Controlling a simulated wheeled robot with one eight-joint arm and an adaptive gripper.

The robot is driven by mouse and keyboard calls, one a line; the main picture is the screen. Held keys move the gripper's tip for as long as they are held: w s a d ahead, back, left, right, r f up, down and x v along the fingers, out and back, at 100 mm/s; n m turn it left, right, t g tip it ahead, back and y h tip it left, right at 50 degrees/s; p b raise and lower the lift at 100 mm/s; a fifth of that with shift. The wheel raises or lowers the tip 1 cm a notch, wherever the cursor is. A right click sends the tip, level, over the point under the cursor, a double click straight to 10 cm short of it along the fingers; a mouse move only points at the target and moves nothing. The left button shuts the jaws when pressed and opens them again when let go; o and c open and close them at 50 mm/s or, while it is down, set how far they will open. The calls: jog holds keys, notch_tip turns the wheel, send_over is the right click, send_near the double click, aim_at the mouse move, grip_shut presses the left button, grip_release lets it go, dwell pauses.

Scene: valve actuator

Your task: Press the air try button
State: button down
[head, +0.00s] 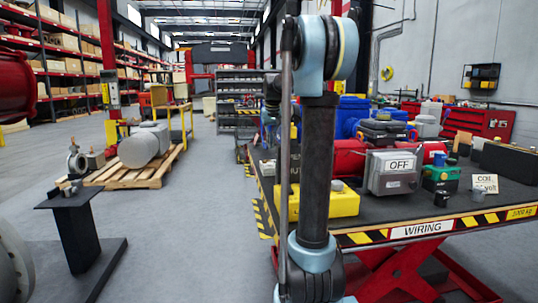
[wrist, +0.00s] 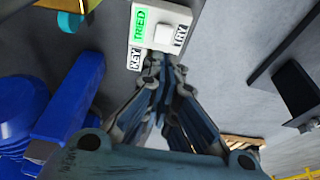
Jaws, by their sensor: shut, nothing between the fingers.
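A white control box (wrist: 152,12) is at the top of the wrist view. It has a pale square button (wrist: 168,34), a green label reading TRIED (wrist: 139,24), and a dark-lettered label (wrist: 181,36) beside the button. A tag reading KEY (wrist: 134,58) is at its lower edge. My gripper (wrist: 162,62) is shut and empty, its fingertips just below the button in the picture. I cannot tell whether they touch the box. In the head view my arm stands upright in the middle, and neither my gripper nor this box can be made out.
A large blue body (wrist: 45,105) lies left of my gripper in the wrist view. In the head view, a workbench (head: 395,228) at right carries a yellow box (head: 340,203), a grey OFF box (head: 391,182) and red and blue parts.

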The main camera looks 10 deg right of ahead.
jog(key=v, duration=0.4)
jog(key=shift+s+r, duration=0.15)
jog(key=shift+r, duration=0.25)
